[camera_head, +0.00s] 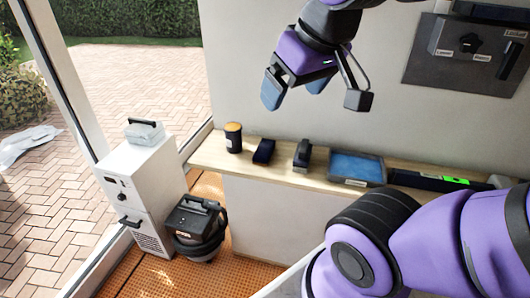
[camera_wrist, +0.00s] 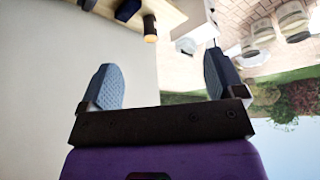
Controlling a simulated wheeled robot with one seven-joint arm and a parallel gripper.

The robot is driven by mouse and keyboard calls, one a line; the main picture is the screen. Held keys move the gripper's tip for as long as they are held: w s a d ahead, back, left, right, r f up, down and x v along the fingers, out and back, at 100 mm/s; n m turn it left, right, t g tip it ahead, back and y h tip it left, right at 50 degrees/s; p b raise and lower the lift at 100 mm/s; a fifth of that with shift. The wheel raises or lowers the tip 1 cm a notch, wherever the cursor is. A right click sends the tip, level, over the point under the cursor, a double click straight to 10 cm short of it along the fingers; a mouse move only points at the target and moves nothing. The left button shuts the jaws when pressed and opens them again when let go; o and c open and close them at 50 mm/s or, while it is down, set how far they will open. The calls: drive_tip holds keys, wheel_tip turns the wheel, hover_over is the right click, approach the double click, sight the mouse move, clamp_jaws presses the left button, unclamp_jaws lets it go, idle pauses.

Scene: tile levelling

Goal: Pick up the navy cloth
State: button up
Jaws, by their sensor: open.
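The navy cloth (camera_head: 264,151) looks like a small dark folded bundle on the wooden ledge. It lies between a dark jar with an orange lid and a dark block-shaped tool. In the wrist view a dark navy shape, likely the cloth (camera_wrist: 127,10), shows at the top edge beside the jar. My gripper (camera_head: 295,88) is open and empty, high above the ledge and apart from the cloth. Its two blue-padded fingers stand wide apart in the wrist view (camera_wrist: 160,82), with nothing between them.
The ledge (camera_head: 210,152) also carries the jar (camera_head: 233,138), the block-shaped tool (camera_head: 302,155), a blue-filled tray (camera_head: 357,168) and a level (camera_head: 430,181). A wall panel (camera_head: 465,50) is at upper right. A white cabinet (camera_head: 150,190) and black bucket-like machine (camera_head: 197,228) stand left.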

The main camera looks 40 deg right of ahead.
drive_tip(key=w+d+f+n+g, duration=0.1)
drive_tip(key=w+d+f+n, duration=0.1)
drive_tip(key=w+n, duration=0.4)
drive_tip(key=n+g, duration=0.4)
drive_tip(key=n, duration=1.5)
approach(264, 148)
drive_tip(key=shift+s+a+f, duration=0.1)
drive_tip(key=shift+a+f, duration=0.1)
wheel_tip(264, 148, down, 10)
drive_tip(key=shift+d+f, duration=0.15)
drive_tip(key=shift+f, duration=0.1)
drive_tip(key=c, duration=1.1)
drive_tip(key=shift+r, duration=0.15)
